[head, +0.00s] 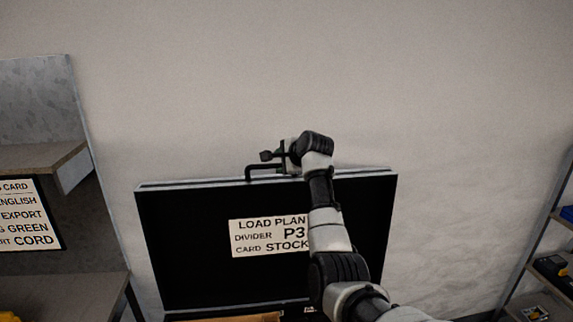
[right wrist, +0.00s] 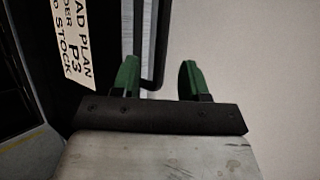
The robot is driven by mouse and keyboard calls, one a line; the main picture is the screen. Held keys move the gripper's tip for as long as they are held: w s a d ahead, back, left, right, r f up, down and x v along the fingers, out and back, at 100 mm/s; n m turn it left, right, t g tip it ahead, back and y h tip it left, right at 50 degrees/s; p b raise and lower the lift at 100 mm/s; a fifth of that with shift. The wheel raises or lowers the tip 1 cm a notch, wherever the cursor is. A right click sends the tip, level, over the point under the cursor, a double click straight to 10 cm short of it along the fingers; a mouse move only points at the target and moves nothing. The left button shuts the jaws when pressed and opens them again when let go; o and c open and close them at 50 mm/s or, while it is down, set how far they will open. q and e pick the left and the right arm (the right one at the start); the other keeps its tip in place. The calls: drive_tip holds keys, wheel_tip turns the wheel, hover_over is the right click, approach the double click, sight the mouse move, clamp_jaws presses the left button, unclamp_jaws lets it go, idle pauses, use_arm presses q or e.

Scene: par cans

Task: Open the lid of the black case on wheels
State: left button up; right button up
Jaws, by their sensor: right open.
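The lid (head: 180,245) of the black case stands raised, with its dark inner face toward me in the head view. A white load plan card (head: 255,237) is on that face. A dark bent handle (head: 249,172) rises from the lid's top edge. My right gripper (head: 276,156) is at this handle, its arm crossing in front of the lid. In the right wrist view, its green fingers (right wrist: 158,78) are apart, with the dark handle bar (right wrist: 160,40) between them, nearer the left finger. The case body is mostly below the head view. My left gripper is out of view.
A shelf unit (head: 70,150) with a sign (head: 28,215) stands to the left. Another shelf (head: 548,270) with small items is at the far right. A plain wall (head: 440,110) is behind the lid. Floor room between lid and right shelf looks clear.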

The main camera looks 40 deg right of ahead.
drive_tip(key=shift+v, duration=1.1)
